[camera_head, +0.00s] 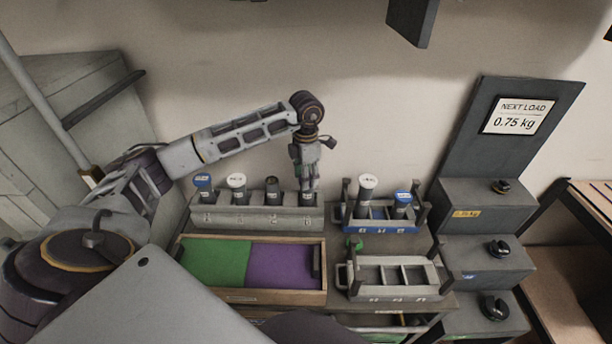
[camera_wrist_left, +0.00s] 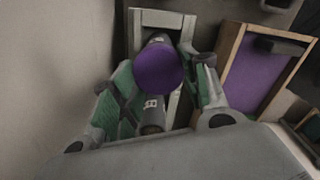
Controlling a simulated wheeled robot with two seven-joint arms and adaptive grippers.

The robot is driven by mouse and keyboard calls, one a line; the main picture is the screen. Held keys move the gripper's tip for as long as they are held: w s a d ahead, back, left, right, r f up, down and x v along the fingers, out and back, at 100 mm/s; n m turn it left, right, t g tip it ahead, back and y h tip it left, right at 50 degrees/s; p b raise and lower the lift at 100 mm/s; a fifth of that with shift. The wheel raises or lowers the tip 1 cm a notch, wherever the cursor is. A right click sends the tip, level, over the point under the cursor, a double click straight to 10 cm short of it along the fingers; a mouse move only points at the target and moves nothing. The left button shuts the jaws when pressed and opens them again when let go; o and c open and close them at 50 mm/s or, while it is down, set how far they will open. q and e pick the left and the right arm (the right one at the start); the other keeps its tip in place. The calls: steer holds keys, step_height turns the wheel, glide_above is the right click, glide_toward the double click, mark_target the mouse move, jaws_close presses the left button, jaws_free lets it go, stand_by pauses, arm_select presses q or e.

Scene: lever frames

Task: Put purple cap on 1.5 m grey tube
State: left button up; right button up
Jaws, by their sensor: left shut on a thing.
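My left gripper (camera_head: 305,165) points down over the right end of the grey rack (camera_head: 245,222). In the left wrist view, its fingers (camera_wrist_left: 160,85) are shut on the round purple cap (camera_wrist_left: 158,68). The cap cannot be made out in the head view. A grey tube (camera_head: 307,198) stands in the rack's rightmost slot under the gripper. An open-topped dark tube (camera_head: 272,188) stands left of it. The wrist view shows a labelled tube (camera_wrist_left: 152,115) beside the cap's edge. I cannot tell whether the cap touches a tube. Tube labels are too small to read. My right gripper is not in view.
A blue-capped tube (camera_head: 203,186) and a white-capped tube (camera_head: 237,188) share the grey rack. A green-and-purple tray (camera_head: 240,296) lies in front. A blue carrier (camera_head: 378,225) holds two capped tubes. An empty grey carrier (camera_head: 396,291), a green cap (camera_head: 355,244) and stepped weights (camera_head: 498,248) are right.

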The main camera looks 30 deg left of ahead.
arm_select(q)
steer(key=o, duration=0.8)
steer(key=shift+o, duration=0.2)
step_height(320, 180, up, 12)
stand_by(0.6)
steer(key=shift+r, duration=0.1)
stand_by(0.9)
step_height(320, 180, up, 9)
steer(key=p, duration=0.9)
steer(key=shift+r+p, duration=0.4)
steer(key=shift+p, duration=0.15)
